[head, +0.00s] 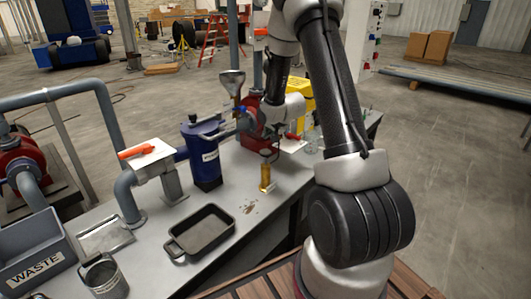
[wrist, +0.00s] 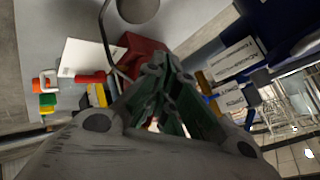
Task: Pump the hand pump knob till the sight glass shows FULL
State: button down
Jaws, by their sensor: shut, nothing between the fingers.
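A dark blue cylindrical housing (head: 205,160) with a white label stands on the grey bench in the head view. A small black knob (head: 193,118) sits on its top; I cannot tell if this is the hand pump knob. My gripper (wrist: 172,62) is shut and empty in the wrist view, its fingertips close together. In the head view my arm reaches over the bench, with its end right of the blue housing, near a red machine body (head: 256,118). The red body also shows in the wrist view (wrist: 138,50), left of my fingertips. I cannot make out a sight glass reading.
A black tray (head: 207,218), a brass cylinder (head: 265,176), a metal cup (head: 103,275) and a grey WASTE bin (head: 35,252) are on the bench. A funnel (head: 231,80) stands behind the blue housing. A grey pipe (head: 125,180) rises at left. Bench space around the brass cylinder is mostly clear.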

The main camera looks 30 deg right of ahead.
aim_at(268, 151)
jog(key=shift+f, duration=2.3)
jog(key=shift+f, duration=0.4)
jog(key=shift+f, duration=1.95)
dwell(1.0)
jog(key=shift+r, duration=2.4)
jog(key=shift+r, duration=2.5)
